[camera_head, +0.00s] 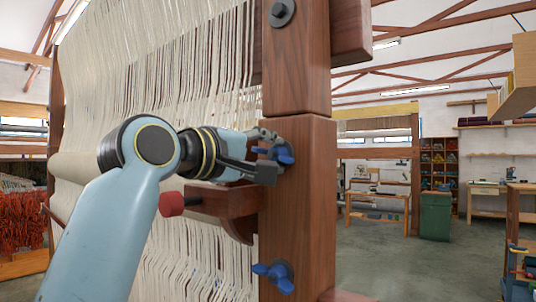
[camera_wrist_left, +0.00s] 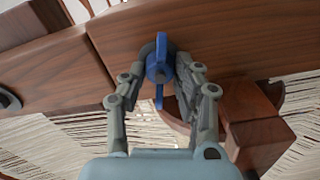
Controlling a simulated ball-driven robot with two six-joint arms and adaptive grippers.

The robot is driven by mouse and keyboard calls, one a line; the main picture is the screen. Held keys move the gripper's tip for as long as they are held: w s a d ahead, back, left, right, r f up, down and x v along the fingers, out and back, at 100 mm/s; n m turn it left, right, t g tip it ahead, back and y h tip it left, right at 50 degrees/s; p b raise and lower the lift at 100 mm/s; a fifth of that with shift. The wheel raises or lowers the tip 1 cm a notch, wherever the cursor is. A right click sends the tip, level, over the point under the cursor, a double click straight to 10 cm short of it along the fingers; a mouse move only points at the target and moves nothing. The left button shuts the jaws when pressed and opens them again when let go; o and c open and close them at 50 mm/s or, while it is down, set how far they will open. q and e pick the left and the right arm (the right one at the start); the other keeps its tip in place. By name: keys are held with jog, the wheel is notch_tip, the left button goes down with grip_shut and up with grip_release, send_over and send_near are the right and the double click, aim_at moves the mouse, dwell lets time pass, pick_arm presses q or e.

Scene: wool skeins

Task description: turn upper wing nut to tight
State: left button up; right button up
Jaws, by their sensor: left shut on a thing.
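The blue upper wing nut (camera_head: 285,156) sits on a dark washer on the front face of the brown wooden loom post (camera_head: 298,205). My left gripper (camera_head: 270,157) reaches it from the left, one finger above and one below. In the left wrist view my left gripper (camera_wrist_left: 160,78) is shut on the upper wing nut (camera_wrist_left: 159,62), whose wings run up and down that picture between the fingers. The fingers hide part of the nut in the head view. A similar blue lower wing nut (camera_head: 275,275) is on the post below. My right gripper is not in view.
A wooden bracket (camera_head: 225,205) with a red knob (camera_head: 171,204) juts left from the post, just under my left gripper. Pale warp threads (camera_head: 190,70) hang behind my arm. A dark round bolt (camera_head: 281,12) is higher on the post. The floor (camera_head: 400,265) to the right is open.

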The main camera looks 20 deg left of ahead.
pick_arm(q)
jog(key=shift+m, duration=0.3)
grip_shut()
jog(key=shift+m+p, duration=0.5)
jog(key=shift+r+m+p, duration=0.1)
jog(key=shift+m+p, duration=0.5)
jog(key=shift+m, duration=0.6)
jog(key=m+p, duration=0.1)
jog(key=m, duration=0.1)
jog(key=shift+m, duration=0.3)
jog(key=m, duration=0.2)
jog(key=shift+d+m, duration=0.1)
jog(key=shift+m, duration=0.3)
jog(key=m, duration=0.9)
jog(key=shift+d, duration=0.1)
jog(key=shift+s+m, duration=0.1)
jog(key=shift+m, duration=1.3)
